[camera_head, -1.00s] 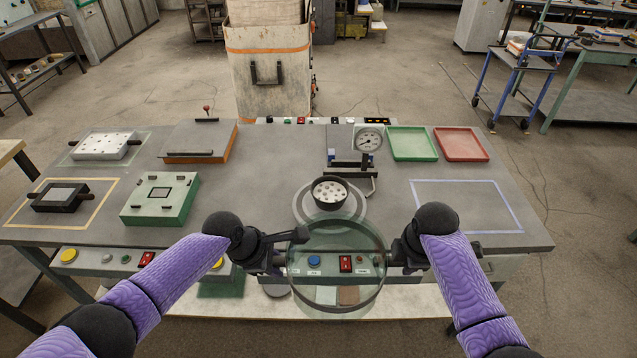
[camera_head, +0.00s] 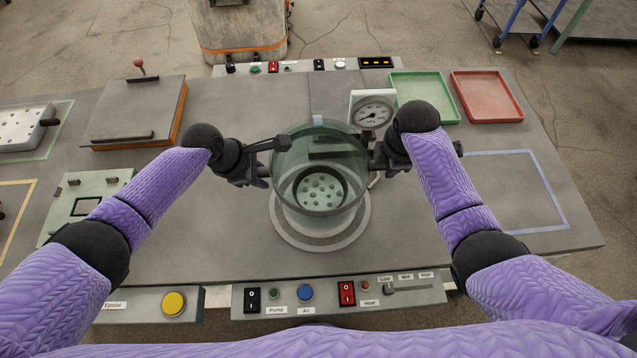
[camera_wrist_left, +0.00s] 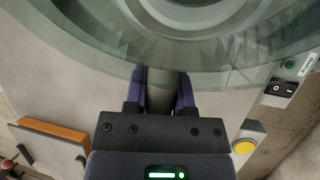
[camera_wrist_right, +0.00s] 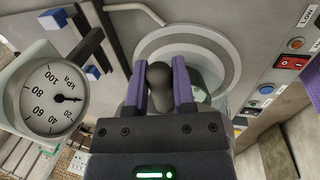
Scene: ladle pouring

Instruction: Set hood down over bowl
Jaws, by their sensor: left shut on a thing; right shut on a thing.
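The clear greenish glass hood (camera_head: 292,152) is held upright between my two grippers. I cannot tell whether the hood's lower rim touches the round plate (camera_head: 290,236) under the bowl. My left gripper (camera_head: 264,168) is shut on the hood's left handle; its fingers also show around this handle in the left wrist view (camera_wrist_left: 159,92). My right gripper (camera_head: 378,158) is shut on the right handle, a dark knob (camera_wrist_right: 160,88) in the right wrist view.
A pressure gauge (camera_head: 373,113) stands close behind my right gripper. Green (camera_head: 427,94) and red (camera_head: 487,97) trays lie at the back right. A switch panel (camera_head: 335,294) runs along the front. The blue-outlined area (camera_head: 515,190) at right is clear.

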